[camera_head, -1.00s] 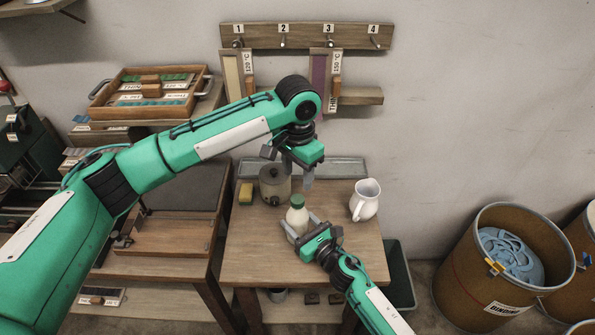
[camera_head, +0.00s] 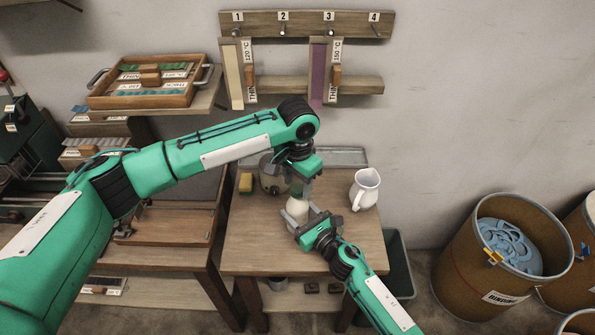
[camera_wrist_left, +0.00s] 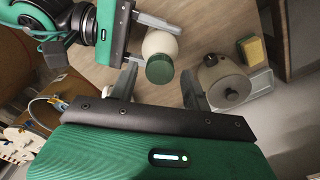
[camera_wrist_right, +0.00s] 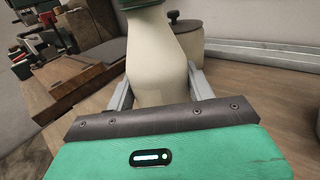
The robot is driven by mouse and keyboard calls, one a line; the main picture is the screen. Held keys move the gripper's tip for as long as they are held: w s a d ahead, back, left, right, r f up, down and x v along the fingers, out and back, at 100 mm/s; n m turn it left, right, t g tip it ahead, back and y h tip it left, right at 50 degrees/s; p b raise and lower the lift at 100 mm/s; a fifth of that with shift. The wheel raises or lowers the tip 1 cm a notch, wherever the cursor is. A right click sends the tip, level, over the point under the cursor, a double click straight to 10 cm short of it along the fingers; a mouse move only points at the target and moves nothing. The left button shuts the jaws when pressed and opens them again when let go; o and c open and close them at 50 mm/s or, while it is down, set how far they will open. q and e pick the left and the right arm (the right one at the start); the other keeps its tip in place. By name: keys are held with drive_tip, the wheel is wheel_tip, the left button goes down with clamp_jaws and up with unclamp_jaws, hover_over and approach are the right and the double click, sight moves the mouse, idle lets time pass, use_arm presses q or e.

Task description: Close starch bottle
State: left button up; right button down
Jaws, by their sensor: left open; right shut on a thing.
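The starch bottle (camera_head: 297,211) is cream with a green cap (camera_wrist_left: 160,69); it stands on the small wooden table. My right gripper (camera_head: 303,222) is shut on the bottle's body, and the right wrist view shows its fingers on both sides of the bottle (camera_wrist_right: 155,62). The cap sits on the bottle's neck. My left gripper (camera_wrist_left: 158,88) is open above the bottle, its two fingers on either side of the cap with gaps between. In the head view the left gripper hides most of the cap.
A white jug (camera_head: 365,189) stands on the right of the table. The table's front (camera_head: 262,255) is clear.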

use_arm(q)
drive_tip(key=shift+f, duration=0.35)
drive_tip(key=shift+c, duration=0.4)
drive_tip(key=c, duration=0.9)
drive_tip(key=shift+c, duration=0.2)
drive_tip(key=o, duration=1.2)
wheel_tip(320, 180, up, 12)
